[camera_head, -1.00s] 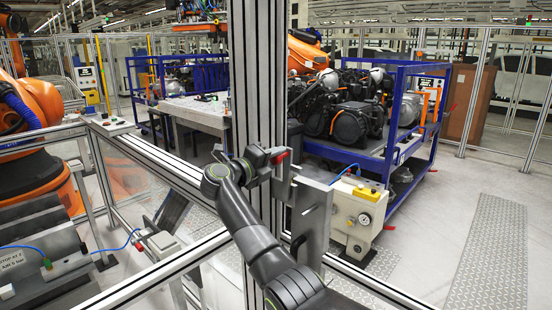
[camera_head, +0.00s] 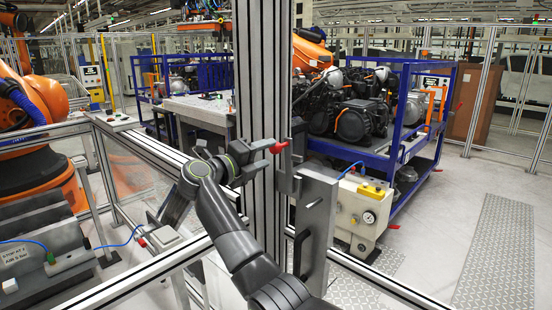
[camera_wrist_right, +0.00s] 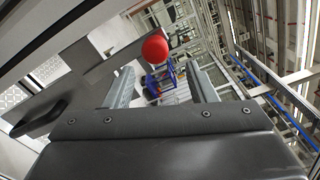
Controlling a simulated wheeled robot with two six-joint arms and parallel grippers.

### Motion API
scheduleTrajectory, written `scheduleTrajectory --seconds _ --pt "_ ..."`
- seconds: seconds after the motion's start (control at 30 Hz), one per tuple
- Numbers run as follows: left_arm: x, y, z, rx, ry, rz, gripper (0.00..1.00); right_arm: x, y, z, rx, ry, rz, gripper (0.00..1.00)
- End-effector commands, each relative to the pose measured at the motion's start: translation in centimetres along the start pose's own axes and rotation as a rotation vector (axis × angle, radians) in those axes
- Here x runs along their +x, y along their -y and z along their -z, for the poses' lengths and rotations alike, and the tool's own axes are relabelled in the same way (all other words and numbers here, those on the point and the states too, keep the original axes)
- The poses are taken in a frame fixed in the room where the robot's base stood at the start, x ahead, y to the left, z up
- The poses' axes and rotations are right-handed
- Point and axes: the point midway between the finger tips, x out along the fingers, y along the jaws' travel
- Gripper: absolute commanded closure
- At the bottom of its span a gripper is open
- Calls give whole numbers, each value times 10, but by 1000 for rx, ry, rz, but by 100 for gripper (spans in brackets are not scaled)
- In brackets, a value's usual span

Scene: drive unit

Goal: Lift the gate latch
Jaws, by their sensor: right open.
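The latch's red knob (camera_head: 279,147) sticks out beside the tall slotted post, on a grey metal latch bracket (camera_head: 288,182). The bracket is at the top of a grey gate plate (camera_head: 318,225) with a black handle (camera_head: 300,252). My right gripper (camera_head: 262,157) is in front of the post, to the left of the knob, with its fingers pointing right. In the right wrist view, the fingers (camera_wrist_right: 162,88) are spread and empty. The knob (camera_wrist_right: 154,46) shows beyond and above the gap between them. I cannot tell whether a finger touches it. My left gripper is not in view.
The tall post (camera_head: 262,60) and fence rails (camera_head: 150,150) stand close to my right arm. A cream box with a gauge (camera_head: 360,212) is behind the gate plate. A blue rack (camera_head: 400,130) holds engine parts. An orange robot (camera_head: 40,110) is at left. Floor at right is clear.

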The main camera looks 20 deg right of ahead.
Motion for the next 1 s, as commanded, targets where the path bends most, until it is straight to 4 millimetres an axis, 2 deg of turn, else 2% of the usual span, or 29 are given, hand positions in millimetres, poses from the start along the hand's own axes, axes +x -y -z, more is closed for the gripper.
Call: scheduleTrajectory --seconds 0.03,0.3,0.5,0.7,1.0 --pt "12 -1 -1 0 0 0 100 -15 -6 1 5 4 -3 49" --pt "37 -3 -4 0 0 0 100 -78 -4 0 3 5 -2 49" --pt "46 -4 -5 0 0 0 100 -106 -2 0 2 2 -1 49" --pt "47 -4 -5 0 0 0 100 -114 0 0 0 1 0 49" --pt "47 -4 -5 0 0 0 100 -113 0 0 1 4 5 49"
